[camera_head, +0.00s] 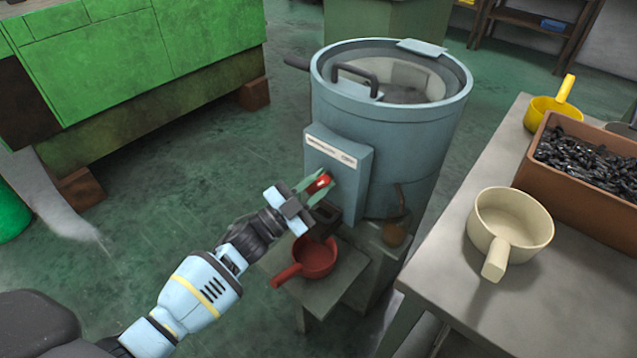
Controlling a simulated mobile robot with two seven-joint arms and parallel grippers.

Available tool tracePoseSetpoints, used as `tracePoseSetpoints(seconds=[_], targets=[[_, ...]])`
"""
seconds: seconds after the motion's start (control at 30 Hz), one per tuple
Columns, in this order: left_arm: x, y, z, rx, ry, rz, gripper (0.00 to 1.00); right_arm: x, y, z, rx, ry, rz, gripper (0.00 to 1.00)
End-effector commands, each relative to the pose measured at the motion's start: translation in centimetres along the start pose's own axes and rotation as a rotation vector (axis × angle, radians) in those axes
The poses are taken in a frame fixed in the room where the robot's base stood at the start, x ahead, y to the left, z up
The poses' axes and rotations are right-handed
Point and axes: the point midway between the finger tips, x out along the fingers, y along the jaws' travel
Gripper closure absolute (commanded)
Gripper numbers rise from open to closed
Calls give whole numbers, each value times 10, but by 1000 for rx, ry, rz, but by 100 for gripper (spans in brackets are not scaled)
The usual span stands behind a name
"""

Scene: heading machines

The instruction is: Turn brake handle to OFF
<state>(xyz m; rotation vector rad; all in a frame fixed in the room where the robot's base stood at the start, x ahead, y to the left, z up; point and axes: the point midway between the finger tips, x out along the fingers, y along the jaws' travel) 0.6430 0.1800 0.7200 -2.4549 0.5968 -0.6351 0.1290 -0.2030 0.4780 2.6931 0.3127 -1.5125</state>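The blue-grey cylindrical machine (400,135) stands upright in the middle, with a box-shaped housing (352,182) and a white label strip on its front. A small red handle (321,183), which looks like the brake handle, is at the housing's front. My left gripper (319,185) is at this handle, its green fingers on either side of the red part and seemingly closed on it. The fingers hide part of the handle, and I cannot read its ON or OFF position. My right gripper is not in view.
A red pan (314,257) sits on a low stand (338,292) below the gripper. A table (462,268) at right holds a cream pan (510,223), a yellow scoop (553,106) and a brown bin (596,210) of dark pieces. A green cabinet (145,50) stands at left; the floor between is clear.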

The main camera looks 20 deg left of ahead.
Motion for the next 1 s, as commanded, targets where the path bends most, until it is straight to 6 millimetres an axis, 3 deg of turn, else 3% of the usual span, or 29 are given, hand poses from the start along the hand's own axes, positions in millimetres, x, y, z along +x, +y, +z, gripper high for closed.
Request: tracePoseSetpoints(seconds=[0.03, 0.17, 0.5, 1.0], targets=[[0, 0, 0, 4, -1, 1, 75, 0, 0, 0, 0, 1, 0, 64], [0, 0, 0, 3, -1, 1, 58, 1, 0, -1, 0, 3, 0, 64], [-4, 0, 0, 0, -1, 1, 58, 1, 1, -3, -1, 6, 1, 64], [-71, 0, 0, 1, -2, 2, 58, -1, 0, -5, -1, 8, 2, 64]])
